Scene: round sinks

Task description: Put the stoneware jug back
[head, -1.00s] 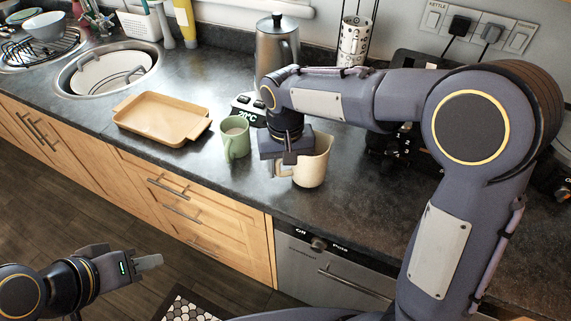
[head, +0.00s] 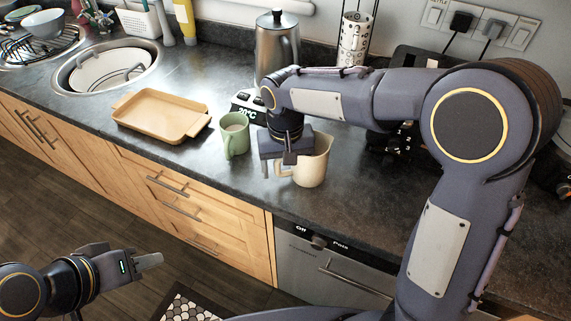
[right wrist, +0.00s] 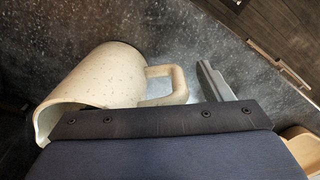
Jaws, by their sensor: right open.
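The cream speckled stoneware jug (head: 314,167) stands upright on the dark worktop near its front edge. My right gripper (head: 288,170) is open at the jug's handle side, low over the worktop. In the right wrist view the jug (right wrist: 100,80) lies on its side in the picture, with its handle (right wrist: 168,84) beside one grey finger (right wrist: 213,82). A small gap shows between handle and finger; the other finger is hidden. My left gripper (head: 148,262) hangs over the floor, away from the worktop, and its jaw opening is unclear.
A green mug (head: 235,137) stands just left of my right gripper. A tan tray (head: 160,117) lies further left, before a round sink (head: 65,80). A steel kettle (head: 277,50) and a mug stack (head: 353,40) stand behind. Bare worktop lies right of the jug.

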